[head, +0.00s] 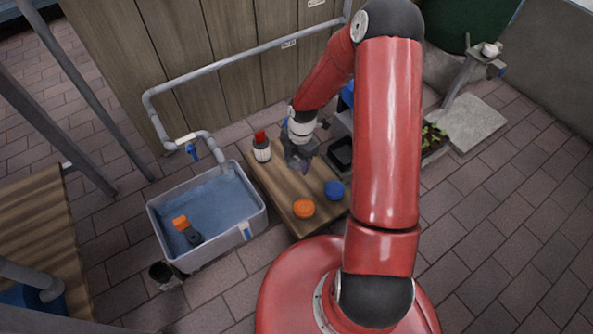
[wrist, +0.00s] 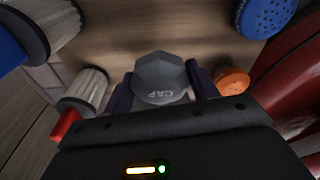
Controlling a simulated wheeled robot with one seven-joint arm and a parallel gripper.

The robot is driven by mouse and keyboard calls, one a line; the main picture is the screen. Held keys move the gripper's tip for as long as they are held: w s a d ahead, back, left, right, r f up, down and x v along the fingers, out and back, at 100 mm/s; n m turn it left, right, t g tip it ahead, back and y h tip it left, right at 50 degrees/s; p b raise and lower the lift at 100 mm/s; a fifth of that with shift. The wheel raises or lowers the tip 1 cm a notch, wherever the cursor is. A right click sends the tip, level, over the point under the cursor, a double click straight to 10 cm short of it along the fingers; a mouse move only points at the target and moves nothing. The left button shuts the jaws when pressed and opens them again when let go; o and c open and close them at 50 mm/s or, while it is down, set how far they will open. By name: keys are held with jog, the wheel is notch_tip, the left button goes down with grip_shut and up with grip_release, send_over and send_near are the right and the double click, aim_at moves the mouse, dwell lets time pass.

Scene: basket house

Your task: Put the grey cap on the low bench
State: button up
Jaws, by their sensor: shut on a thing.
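The grey cap (wrist: 161,72) is a faceted grey piece with CAP lettered on it, seen in the wrist view. My gripper (wrist: 158,84) is shut on it, with one dark finger against each side. In the head view my gripper (head: 299,158) is over the far part of the low bench (head: 281,187), a wooden plank top. The bench top also shows behind the cap in the wrist view (wrist: 130,35). In the head view the cap is hard to tell from the gripper. I cannot tell whether the cap touches the bench.
A white filter with a red top (head: 261,148) stands on the bench, left of my gripper. An orange cap (head: 303,208) and a blue cap (head: 334,189) lie near its front. A water-filled tub (head: 207,213) is at left, a black tray (head: 341,153) at right.

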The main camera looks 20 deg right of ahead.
aim_at(297, 169)
jog(key=shift+f+b, duration=0.5)
jog(key=shift+f, duration=1.85)
jog(key=shift+f, duration=0.15)
jog(key=o, duration=1)
jog(key=shift+c, duration=0.2)
